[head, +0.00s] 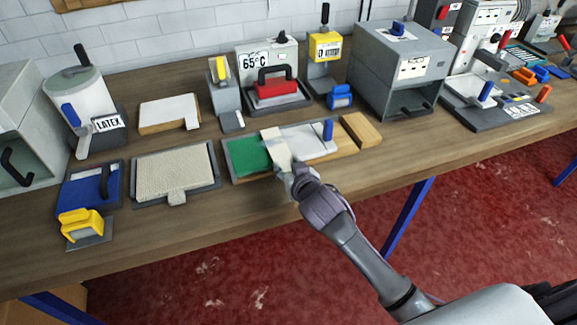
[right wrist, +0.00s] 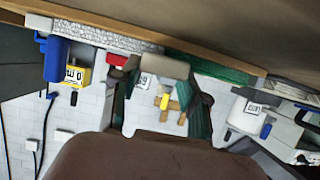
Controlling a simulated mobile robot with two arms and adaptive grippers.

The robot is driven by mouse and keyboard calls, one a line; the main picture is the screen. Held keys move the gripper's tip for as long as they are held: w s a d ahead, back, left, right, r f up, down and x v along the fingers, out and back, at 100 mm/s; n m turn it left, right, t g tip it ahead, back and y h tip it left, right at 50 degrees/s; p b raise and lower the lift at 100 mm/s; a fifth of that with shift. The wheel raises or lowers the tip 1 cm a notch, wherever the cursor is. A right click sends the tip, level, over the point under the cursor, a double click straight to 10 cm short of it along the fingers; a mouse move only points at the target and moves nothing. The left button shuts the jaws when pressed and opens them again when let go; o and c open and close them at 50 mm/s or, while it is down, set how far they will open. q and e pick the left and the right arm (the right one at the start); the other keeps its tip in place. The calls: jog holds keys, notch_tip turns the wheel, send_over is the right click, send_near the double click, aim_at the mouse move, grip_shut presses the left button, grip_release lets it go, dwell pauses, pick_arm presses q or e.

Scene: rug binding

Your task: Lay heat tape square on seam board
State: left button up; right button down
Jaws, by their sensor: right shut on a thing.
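The seam board (head: 348,151) lies on the bench, with a green piece (head: 248,157) on its left and a pale grey-white piece (head: 303,140) on its right. A cream strip, which looks like the heat tape (head: 273,140), lies across where the two pieces meet. My right gripper (head: 288,172) is at the board's front edge, shut on the near end of the strip. In the right wrist view a pale end (right wrist: 163,67) shows between the fingers. I cannot tell whether the strip touches the board all along. My left gripper is not in view.
A blue handle (head: 328,130) stands on the pale piece's right side. A wooden block (head: 361,131) is at the board's right end. A framed beige mat (head: 174,171) lies to the left. The bench front edge is close to my right arm.

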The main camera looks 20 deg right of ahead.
jog(key=shift+f, duration=0.3)
jog(key=c, duration=0.5)
grip_release()
